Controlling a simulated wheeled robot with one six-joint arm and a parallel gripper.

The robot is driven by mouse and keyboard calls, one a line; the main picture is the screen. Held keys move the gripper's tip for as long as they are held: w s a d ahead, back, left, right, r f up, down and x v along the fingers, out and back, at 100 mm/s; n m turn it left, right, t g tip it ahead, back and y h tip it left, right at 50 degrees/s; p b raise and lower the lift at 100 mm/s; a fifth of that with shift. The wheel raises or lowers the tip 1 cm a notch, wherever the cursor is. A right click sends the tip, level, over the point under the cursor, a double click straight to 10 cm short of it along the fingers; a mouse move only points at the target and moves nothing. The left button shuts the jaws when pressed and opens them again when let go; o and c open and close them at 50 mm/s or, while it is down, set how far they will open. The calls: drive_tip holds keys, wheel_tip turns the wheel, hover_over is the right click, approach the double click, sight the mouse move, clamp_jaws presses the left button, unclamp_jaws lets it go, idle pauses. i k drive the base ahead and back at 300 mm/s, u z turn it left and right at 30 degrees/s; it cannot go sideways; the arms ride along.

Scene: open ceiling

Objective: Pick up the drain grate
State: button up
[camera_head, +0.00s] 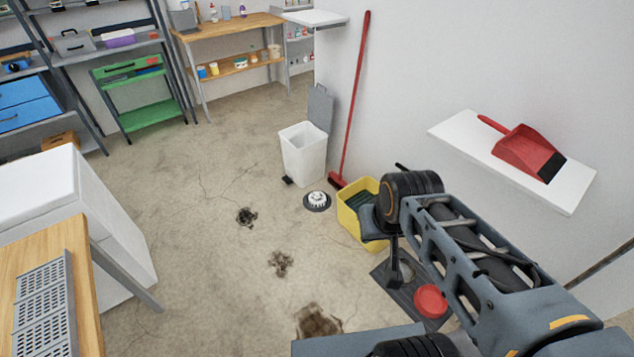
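A grey, flat, perforated metal grate (45,308) lies on a wooden-topped table at the lower left. It has rows of slots and its near end is cut off by the picture's bottom edge. I take it to be the drain grate. My arm reaches in from the lower right. My gripper (397,272) seems to be the dark part hanging below the arm's far joint, well to the right of the grate and apart from it. Its fingers are too small and dark to tell whether they are open.
The wooden table (85,290) stands beside a white cabinet (110,225). Bare, stained floor lies between it and my arm. A yellow bucket (350,222), white bin (303,153), round floor piece (317,201), red broom (354,95) and red disc (430,301) are around the arm. Shelves line the back.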

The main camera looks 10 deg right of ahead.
sight(317, 199)
drive_tip(key=u, duration=0.2)
drive_tip(key=i, duration=0.35)
drive_tip(key=u, duration=0.7)
drive_tip(key=i, duration=2.6)
drive_tip(key=z, duration=1.45)
drive_tip(key=i, duration=0.55)
drive_tip(key=z, duration=0.45)
